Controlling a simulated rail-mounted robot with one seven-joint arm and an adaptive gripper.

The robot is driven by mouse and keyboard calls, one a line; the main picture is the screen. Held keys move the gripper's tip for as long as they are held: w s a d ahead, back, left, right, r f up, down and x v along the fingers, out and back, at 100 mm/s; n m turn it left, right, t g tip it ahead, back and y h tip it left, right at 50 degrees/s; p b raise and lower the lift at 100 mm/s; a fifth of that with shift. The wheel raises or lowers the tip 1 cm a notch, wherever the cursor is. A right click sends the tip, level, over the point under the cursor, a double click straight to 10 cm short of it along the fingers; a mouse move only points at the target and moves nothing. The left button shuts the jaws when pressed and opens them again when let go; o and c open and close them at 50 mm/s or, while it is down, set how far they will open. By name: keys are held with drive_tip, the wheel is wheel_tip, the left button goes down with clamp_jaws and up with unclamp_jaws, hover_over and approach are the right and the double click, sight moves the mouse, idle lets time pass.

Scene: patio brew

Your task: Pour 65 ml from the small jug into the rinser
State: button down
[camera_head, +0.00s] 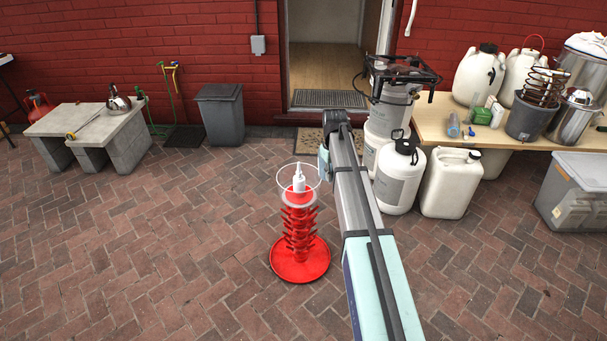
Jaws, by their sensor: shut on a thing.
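The rinser (299,185) sits on top of a red bottle tree (299,225) in the middle of the patio. It shows a thin pale round rim and a white upright nozzle in its centre. The liquid level in it cannot be made out. My arm reaches up from the lower right and bends just right of the rinser. My gripper cannot be seen; the arm may hide it. I cannot make out the small jug in this view.
White jerrycans (451,184) and a steel keg stand right of my arm. A wooden table (437,122) with brewing gear is at right. A grey bin (220,115) and a concrete bench (68,119) stand at back left. The brick floor left of the bottle tree is clear.

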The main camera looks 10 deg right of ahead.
drive_tip(key=w+d+f+n+b, duration=0.1)
drive_tip(key=w+d+f+n, duration=0.2)
drive_tip(key=w+d+n, duration=0.2)
drive_tip(key=w+d+f+n+b, duration=0.2)
drive_tip(key=w+d+n, duration=0.3)
drive_tip(key=w+n, duration=0.7)
drive_tip(key=w+d+f+n+b, duration=0.1)
drive_tip(key=w+d+f+n, duration=0.3)
drive_tip(key=w+n, duration=0.4)
drive_tip(key=shift+w+d+f+n+b, duration=0.3)
drive_tip(key=shift+w+d+n+b, duration=0.1)
drive_tip(key=shift+w+d, duration=0.25)
